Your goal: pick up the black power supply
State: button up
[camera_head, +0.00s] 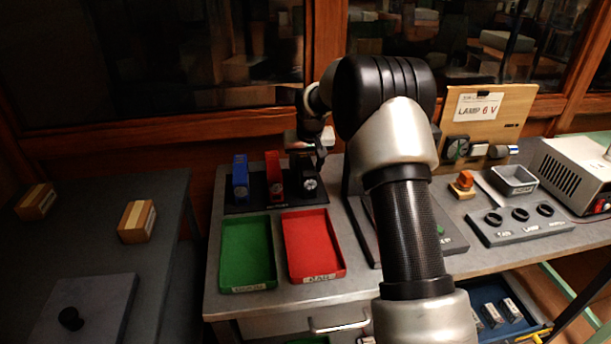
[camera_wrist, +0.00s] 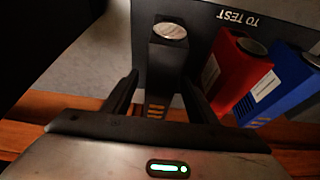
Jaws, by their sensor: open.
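The black power supply (camera_head: 306,180) stands at the right end of a row on the black "TO TEST" board (camera_head: 262,207), beside a red unit (camera_head: 273,172) and a blue unit (camera_head: 240,175). In the wrist view the black power supply (camera_wrist: 165,62) shows its round silver cap and lies between the two fingers of my gripper (camera_wrist: 160,95). The fingers are open, one on each side of it; I cannot tell whether either touches it. In the head view my gripper (camera_head: 316,150) is just above and behind it, partly hiding its upper part.
A green tray (camera_head: 248,288) and a red tray (camera_head: 315,276) lie in front of the board. To the right are a wooden "LAMP 6 V" panel (camera_head: 515,100), a grey socket block (camera_head: 500,238) and a metal box (camera_head: 575,175). A dark table (camera_head: 90,215) stands at left.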

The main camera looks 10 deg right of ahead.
jog(key=shift+w+f, duration=0.2)
jog(key=shift+f, duration=0.2)
grip_shut()
jog(key=shift+r, duration=0.15)
